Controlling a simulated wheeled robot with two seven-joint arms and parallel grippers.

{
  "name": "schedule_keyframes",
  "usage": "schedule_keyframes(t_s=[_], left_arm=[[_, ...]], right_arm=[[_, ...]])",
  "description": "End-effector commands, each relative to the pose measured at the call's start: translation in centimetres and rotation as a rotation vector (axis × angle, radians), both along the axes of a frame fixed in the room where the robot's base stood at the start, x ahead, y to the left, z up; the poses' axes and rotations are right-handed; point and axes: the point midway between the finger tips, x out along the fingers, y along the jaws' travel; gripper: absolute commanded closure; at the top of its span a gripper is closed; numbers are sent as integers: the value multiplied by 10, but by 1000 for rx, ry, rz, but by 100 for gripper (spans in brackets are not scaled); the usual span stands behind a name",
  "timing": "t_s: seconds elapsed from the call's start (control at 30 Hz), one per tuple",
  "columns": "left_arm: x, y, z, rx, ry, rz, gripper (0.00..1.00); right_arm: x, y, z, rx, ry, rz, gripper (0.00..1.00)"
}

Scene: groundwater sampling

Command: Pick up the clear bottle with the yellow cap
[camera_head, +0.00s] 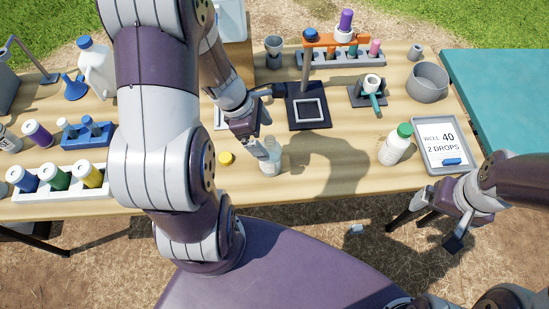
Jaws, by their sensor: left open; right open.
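A small clear bottle (270,163) stands upright near the front middle of the table. My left gripper (259,146) is open at the bottle's top, partly covering it; I cannot tell whether a finger touches it. No yellow cap shows on this bottle. A round yellow piece like a cap (226,158) lies on the table to its left. My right gripper (428,222) is open and empty, beyond the table's front right edge, away from the bottle.
A white bottle with a green cap (395,146) stands beside a tray with a sign (442,146) at right. A white rack (62,190) with several capped bottles is at left. A black square plate (309,123) lies behind. Table between the clear and white bottles is free.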

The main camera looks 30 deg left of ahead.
Motion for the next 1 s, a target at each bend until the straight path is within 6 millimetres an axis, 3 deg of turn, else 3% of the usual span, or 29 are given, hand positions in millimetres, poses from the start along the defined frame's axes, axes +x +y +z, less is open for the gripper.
schedule_keyframes(t_s=[0.37, 0.67, 0.9, 1.0], left_arm=[[9, -18, -59, 2, 2, -4, 7], [11, -21, -63, 4, -1, -2, 7], [11, -21, -62, 4, -1, -2, 85], [11, -21, -62, 4, -1, -2, 86]], right_arm=[[0, 0, -25, 0, 0, 0, 5], [0, 0, -25, 0, 0, 0, 5], [0, 0, -25, 0, 0, 0, 5], [0, 0, -25, 0, 0, 0, 5]])
